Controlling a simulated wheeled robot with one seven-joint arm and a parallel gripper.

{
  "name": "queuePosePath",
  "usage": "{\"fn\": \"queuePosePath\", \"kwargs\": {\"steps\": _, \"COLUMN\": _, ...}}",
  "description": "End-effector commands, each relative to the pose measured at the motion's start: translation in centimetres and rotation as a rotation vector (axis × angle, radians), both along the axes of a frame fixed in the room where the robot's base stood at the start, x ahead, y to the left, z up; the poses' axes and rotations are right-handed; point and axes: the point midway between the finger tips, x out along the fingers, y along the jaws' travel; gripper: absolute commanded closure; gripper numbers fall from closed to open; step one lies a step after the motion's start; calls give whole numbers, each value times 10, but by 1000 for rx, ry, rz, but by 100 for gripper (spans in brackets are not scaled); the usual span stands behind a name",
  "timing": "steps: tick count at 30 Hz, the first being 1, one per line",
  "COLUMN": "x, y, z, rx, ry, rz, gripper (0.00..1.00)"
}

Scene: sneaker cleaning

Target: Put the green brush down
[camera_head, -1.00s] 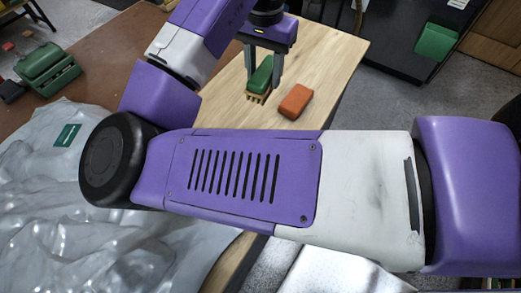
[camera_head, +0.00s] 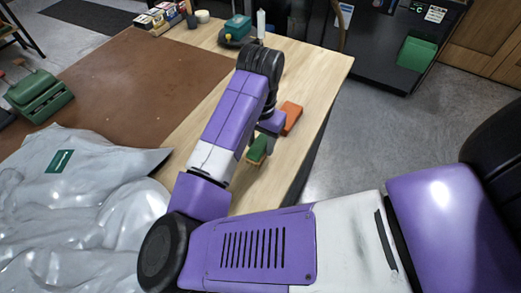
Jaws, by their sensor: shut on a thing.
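The green brush (camera_head: 259,147) has a green back and pale bristles that point down. It is near the right side of the light wooden table (camera_head: 318,62), in front of an orange block (camera_head: 291,117). My gripper (camera_head: 262,141) is shut on the brush from above. My own arm hides part of the gripper and fingers. I cannot tell whether the bristles touch the table.
A brown mat (camera_head: 130,85) covers the table's left part, with grey plastic sheeting (camera_head: 85,200) in front. A green device (camera_head: 237,27) and small boxes stand at the back. The table's right edge is close to the brush. Bare wood lies behind the orange block.

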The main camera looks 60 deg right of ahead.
Motion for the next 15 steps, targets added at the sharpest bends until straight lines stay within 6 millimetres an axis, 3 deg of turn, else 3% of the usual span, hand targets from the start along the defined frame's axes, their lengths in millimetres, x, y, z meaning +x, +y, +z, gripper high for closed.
{"fn": "queuePosePath", "kwargs": {"steps": 12, "x": 0, "y": 0, "z": -40, "rx": 0, "ry": 0, "rz": 1, "gripper": 100}}
{"fn": "queuePosePath", "kwargs": {"steps": 15, "x": 0, "y": 0, "z": -41, "rx": -1, "ry": -1, "rz": 0, "gripper": 100}}
